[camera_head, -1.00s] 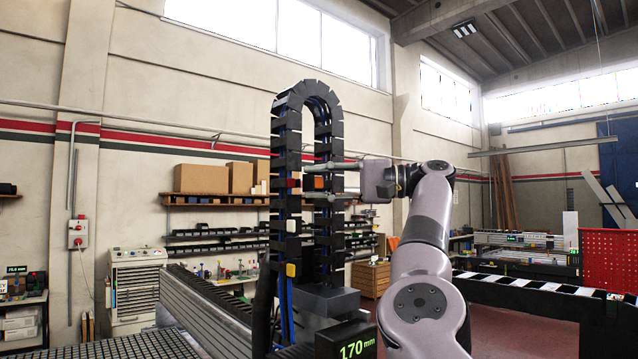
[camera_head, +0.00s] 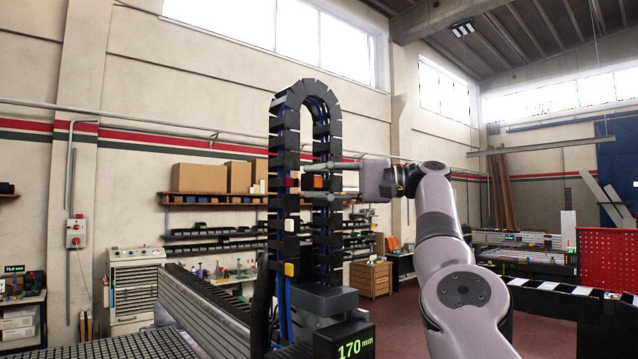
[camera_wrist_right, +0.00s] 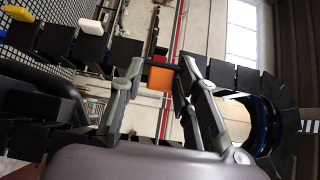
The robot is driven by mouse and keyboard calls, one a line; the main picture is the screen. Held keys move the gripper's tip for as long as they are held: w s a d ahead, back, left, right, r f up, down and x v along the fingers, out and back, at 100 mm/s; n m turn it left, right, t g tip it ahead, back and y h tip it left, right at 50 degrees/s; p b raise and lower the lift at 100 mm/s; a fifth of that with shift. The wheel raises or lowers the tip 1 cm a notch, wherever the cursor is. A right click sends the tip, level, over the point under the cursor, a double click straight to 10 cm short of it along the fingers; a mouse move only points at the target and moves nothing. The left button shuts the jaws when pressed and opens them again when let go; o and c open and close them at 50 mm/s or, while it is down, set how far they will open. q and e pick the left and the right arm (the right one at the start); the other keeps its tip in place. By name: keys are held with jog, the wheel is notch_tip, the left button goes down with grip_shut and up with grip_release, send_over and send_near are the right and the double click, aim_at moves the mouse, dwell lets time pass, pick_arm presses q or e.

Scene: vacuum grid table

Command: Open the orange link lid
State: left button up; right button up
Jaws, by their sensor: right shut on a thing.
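The orange link lid (camera_head: 314,183) shows as a small orange block on the dark looped cable chain (camera_head: 329,225), at mid height. In the right wrist view the orange link lid (camera_wrist_right: 160,78) sits between my two fingers. My right gripper (camera_head: 304,181) reaches in from the right, one finger above the lid and one below. In the wrist view my right gripper (camera_wrist_right: 163,64) is shut on it, with the exact contact at the tips hard to see. My left gripper is not in view.
A red link piece (camera_head: 292,183) is on the chain's left run, close to my fingertips. A yellow piece (camera_head: 289,269) and a white one (camera_head: 289,225) lie lower. A "170 mm" display (camera_head: 350,343) stands at the chain's foot.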

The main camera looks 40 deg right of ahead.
jog(key=shift+f, duration=0.15)
jog(key=o, duration=0.9)
jog(key=shift+a+m+t+h, duration=0.2)
jog(key=shift+m+t+h, duration=0.2)
jog(key=shift+t, duration=0.1)
